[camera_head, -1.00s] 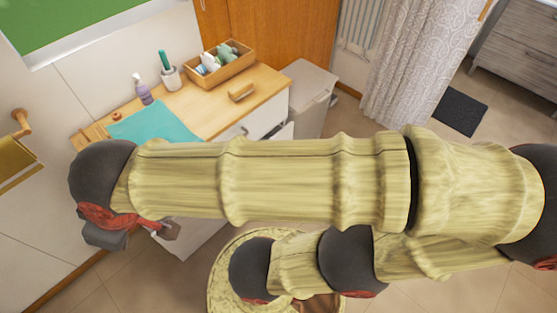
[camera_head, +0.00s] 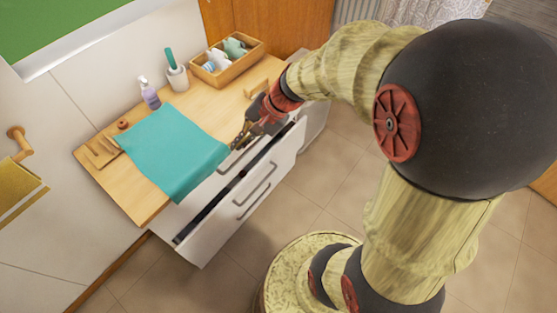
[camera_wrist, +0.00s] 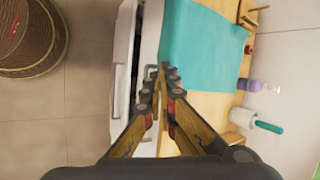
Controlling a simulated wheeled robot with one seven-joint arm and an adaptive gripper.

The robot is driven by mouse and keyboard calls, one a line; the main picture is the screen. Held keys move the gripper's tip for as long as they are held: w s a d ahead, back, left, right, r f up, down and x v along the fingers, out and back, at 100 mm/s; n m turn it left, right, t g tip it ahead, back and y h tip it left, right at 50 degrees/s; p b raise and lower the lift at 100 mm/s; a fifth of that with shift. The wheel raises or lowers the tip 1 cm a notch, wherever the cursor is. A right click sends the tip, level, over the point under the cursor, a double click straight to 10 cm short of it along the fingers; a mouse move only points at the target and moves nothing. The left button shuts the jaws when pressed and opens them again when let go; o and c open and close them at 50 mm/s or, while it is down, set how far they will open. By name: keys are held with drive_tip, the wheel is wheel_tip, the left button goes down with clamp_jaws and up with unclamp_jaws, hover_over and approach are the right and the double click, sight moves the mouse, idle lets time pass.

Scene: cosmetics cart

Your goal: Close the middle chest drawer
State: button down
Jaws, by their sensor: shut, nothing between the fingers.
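The white chest has a wooden top (camera_head: 208,103). Its middle drawer (camera_head: 281,157) is pulled out a little, with a dark gap (camera_head: 205,211) between its front and the chest body. In the wrist view the middle drawer (camera_wrist: 122,55) shows as a white front left of the fingers, with the dark gap beside it. My gripper (camera_head: 238,141) is at the chest's front edge, near the top drawer and behind the open drawer's front. In the wrist view my gripper (camera_wrist: 160,82) has its fingertips together and empty. Whether it touches the chest is unclear.
A teal cloth (camera_head: 172,150) hangs over the top's front edge, left of my gripper. A wooden box (camera_head: 228,72), a cup (camera_head: 177,78) and a purple bottle (camera_head: 150,95) stand at the back. Floor before the drawers is clear.

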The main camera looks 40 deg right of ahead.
drive_tip(key=w+d+f+m+t, duration=0.1)
drive_tip(key=w+d+f+m, duration=0.1)
drive_tip(key=d+f+m, duration=0.3)
drive_tip(key=w+d+f+m+t+b, duration=0.1)
drive_tip(key=w+d+f+m, duration=0.2)
drive_tip(key=f, duration=0.4)
drive_tip(key=w+d+f+m+t, duration=0.1)
drive_tip(key=w+d+f+m, duration=0.15)
drive_tip(key=d+f, duration=0.3)
drive_tip(key=s+d+f+m+t+h+b, duration=0.1)
drive_tip(key=s+d+f+m, duration=0.3)
drive_tip(key=f, duration=0.5)
drive_tip(key=s+d+f+m+t+h, duration=0.1)
drive_tip(key=d+f+m+h, duration=0.1)
drive_tip(key=d+f+m, duration=0.6)
drive_tip(key=n+b, duration=0.2)
drive_tip(key=b, duration=0.3)
approach(270, 159)
drive_tip(key=shift+d+x, duration=0.2)
drive_tip(key=shift+x, duration=2.15)
